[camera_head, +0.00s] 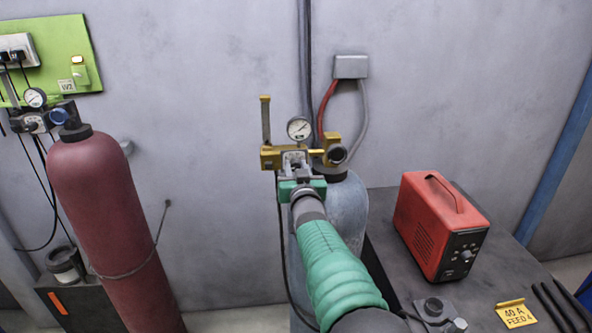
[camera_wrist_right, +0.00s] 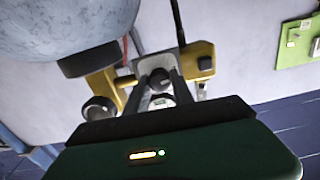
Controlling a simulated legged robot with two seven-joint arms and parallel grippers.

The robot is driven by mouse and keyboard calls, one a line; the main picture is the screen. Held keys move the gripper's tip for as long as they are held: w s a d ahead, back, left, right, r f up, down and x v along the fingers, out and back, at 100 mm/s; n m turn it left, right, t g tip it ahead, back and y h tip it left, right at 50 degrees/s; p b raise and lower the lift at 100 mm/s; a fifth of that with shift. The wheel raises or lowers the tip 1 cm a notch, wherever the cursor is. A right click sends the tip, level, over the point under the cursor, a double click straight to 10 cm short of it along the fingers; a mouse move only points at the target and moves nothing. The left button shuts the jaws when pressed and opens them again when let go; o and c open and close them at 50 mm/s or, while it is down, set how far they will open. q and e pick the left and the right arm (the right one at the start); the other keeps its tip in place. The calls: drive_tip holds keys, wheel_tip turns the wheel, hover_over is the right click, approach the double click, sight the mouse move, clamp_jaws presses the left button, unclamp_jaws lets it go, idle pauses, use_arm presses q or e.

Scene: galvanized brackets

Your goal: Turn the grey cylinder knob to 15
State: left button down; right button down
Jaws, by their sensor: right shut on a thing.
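The grey cylinder (camera_head: 346,207) stands against the wall with a brass regulator (camera_head: 270,157) on top. A round pressure gauge (camera_head: 299,128) with a white face sits above the regulator; its numbers are too small to read. My right gripper (camera_head: 294,162) reaches the front of the regulator and is shut on the knob there. In the wrist view the dark round knob (camera_wrist_right: 160,80) shows between the two fingers, with a small pale mark below it. The fingers partly hide the knob in the head view. My left gripper is not in view.
A maroon cylinder (camera_head: 105,190) with its own regulator stands at the left. A red power unit (camera_head: 438,225) sits on the dark bench (camera_head: 484,284) at the right. A dark round fitting (camera_head: 338,153) sticks out close to my right gripper. A grey wall box (camera_head: 351,67) hangs above.

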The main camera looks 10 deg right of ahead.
drive_tip(key=shift+f+m+b, duration=0.15)
drive_tip(key=shift+m+b, duration=1.95)
drive_tip(key=shift+m, duration=1.75)
drive_tip(key=shift+f+m+b, duration=0.2)
drive_tip(key=shift+m+b, duration=1.85)
drive_tip(key=shift+m, duration=1.85)
drive_tip(key=shift+f+m+b, duration=0.15)
drive_tip(key=shift+m+b, duration=1.95)
drive_tip(key=shift+m, duration=1.75)
drive_tip(key=shift+f, duration=0.1)
drive_tip(key=c, duration=1.3)
unclamp_jaws()
drive_tip(key=shift+o, duration=1)
drive_tip(key=shift+w+d+r, duration=0.1)
drive_tip(key=shift+d+r, duration=0.05)
drive_tip(key=shift+r, duration=0.05)
